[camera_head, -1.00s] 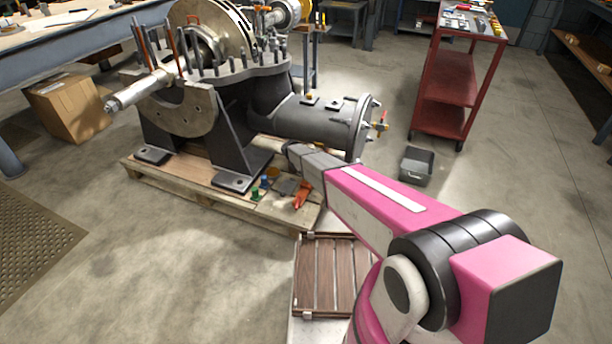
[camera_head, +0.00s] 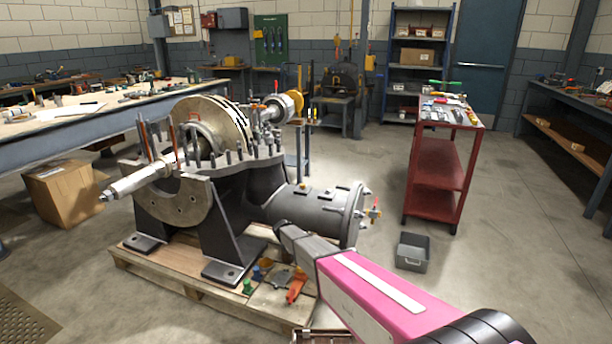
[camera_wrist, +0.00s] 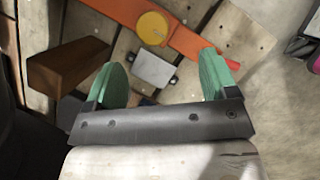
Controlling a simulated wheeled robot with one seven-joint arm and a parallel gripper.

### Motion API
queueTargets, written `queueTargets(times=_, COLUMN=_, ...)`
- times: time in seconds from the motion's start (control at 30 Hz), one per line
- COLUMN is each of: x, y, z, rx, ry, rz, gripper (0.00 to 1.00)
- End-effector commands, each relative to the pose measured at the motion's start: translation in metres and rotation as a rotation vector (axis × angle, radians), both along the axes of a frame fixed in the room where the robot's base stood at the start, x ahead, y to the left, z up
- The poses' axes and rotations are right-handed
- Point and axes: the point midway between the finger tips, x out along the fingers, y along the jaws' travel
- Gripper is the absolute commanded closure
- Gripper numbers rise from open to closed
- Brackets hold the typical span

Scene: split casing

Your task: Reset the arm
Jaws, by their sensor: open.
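My gripper (camera_wrist: 165,88) shows in the wrist view with its two green-padded fingers wide apart and nothing between them. It hangs above the pallet's planks, over a small grey block (camera_wrist: 155,68), an orange flat piece (camera_wrist: 190,42) and a yellow round cap (camera_wrist: 153,28). In the head view my pink arm reaches from the lower right toward the pallet (camera_head: 190,288). The fingers themselves are hidden there. The split casing (camera_head: 235,215) stands on the pallet with its shaft and upright studs exposed.
A red cart (camera_head: 436,185) with tools stands at the right, and a grey bin (camera_head: 412,252) sits on the floor before it. A cardboard box (camera_head: 62,195) is at the left, beside a long workbench (camera_head: 60,130). Open floor lies at the right.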

Motion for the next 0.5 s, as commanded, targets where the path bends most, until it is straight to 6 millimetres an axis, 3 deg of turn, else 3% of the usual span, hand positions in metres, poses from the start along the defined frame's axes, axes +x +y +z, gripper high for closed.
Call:
queueTargets(times=0.3, x=-0.119, y=-0.135, z=0.097, rx=0.181, ry=-0.12, rz=-0.696, gripper=0.21)
queueTargets(times=0.5, x=-0.21, y=-0.206, z=0.157, rx=0.288, ry=-0.188, rz=-1.223, gripper=0.21)
